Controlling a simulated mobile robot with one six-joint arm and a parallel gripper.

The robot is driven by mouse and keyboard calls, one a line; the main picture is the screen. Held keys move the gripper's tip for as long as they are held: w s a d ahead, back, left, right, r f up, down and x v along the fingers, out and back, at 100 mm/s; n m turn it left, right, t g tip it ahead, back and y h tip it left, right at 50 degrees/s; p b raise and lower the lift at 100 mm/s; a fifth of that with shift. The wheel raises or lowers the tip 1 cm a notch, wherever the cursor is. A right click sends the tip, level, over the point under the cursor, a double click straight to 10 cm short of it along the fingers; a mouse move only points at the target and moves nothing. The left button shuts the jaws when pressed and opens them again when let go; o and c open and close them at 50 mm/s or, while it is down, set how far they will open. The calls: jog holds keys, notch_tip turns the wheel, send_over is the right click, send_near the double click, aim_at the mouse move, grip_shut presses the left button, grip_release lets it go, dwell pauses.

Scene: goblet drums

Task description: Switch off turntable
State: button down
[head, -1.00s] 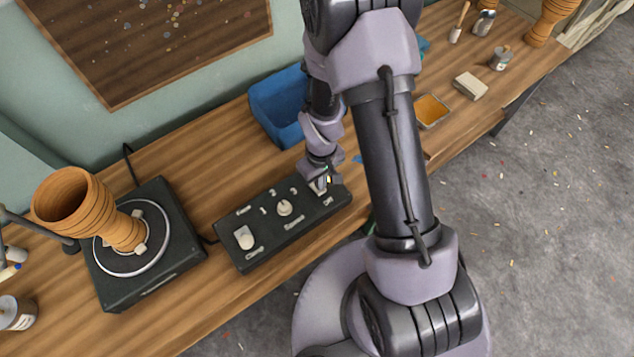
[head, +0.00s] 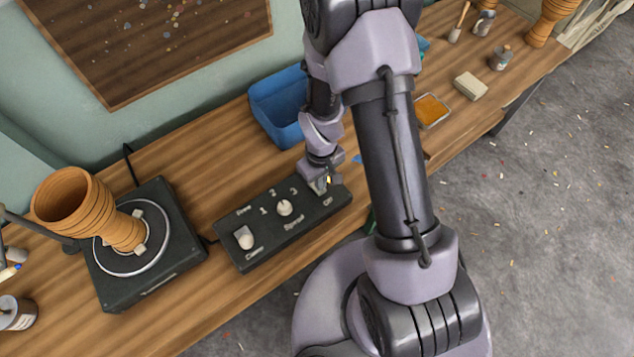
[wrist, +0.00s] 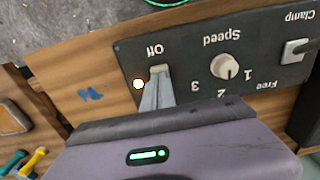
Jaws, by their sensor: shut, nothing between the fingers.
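The black control box (head: 265,232) lies on the bench beside the turntable (head: 180,255). It has a Clamp switch (head: 243,238), a Speed knob (head: 284,207) and an end marked Off. A small glowing lamp (wrist: 138,84) shows beside the fingers. The Off switch itself is hidden behind the fingers, so I cannot tell its position or whether they touch it.
A blue bin (head: 278,105) stands behind the box near my arm. An orange-filled tray (head: 432,110) and a pale block (head: 470,86) lie to the right. Cans (head: 18,312) stand at the left edge. The bench in front of the box is clear.

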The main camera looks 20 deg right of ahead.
jog(key=shift+f+b, duration=0.85)
jog(key=shift+f, duration=0.1)
dwell(0.3)
jog(key=shift+r, duration=0.1)
notch_tip(320, 180, up, 7)
jog(key=p, duration=0.5)
